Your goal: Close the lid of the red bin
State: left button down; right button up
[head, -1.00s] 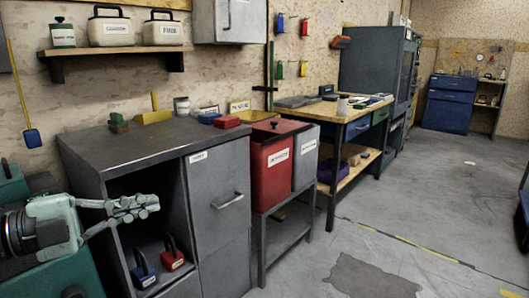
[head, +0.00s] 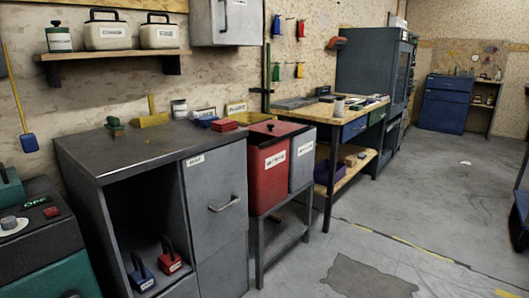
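The red bin (head: 268,178) stands on a dark metal stand in the middle of the head view, with a white label on its front. Its red lid (head: 284,129), with a small dark knob, shows at the top of the bin. The lid looks roughly level, but I cannot tell at this size whether it is fully seated. Neither of my grippers is in view.
A grey bin (head: 302,160) stands right beside the red bin. A grey metal cabinet (head: 150,150) is to its left, with small red and blue items on top. A workbench (head: 325,110) is behind to the right. The floor (head: 420,220) in front is mostly clear.

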aim_at(276, 128)
jog(key=i+l+u, duration=0.1)
jog(key=i+l, duration=0.15)
jog(key=i, duration=0.15)
jog(key=i+l+u, duration=0.1)
jog(key=i+l, duration=0.15)
jog(key=i, duration=0.15)
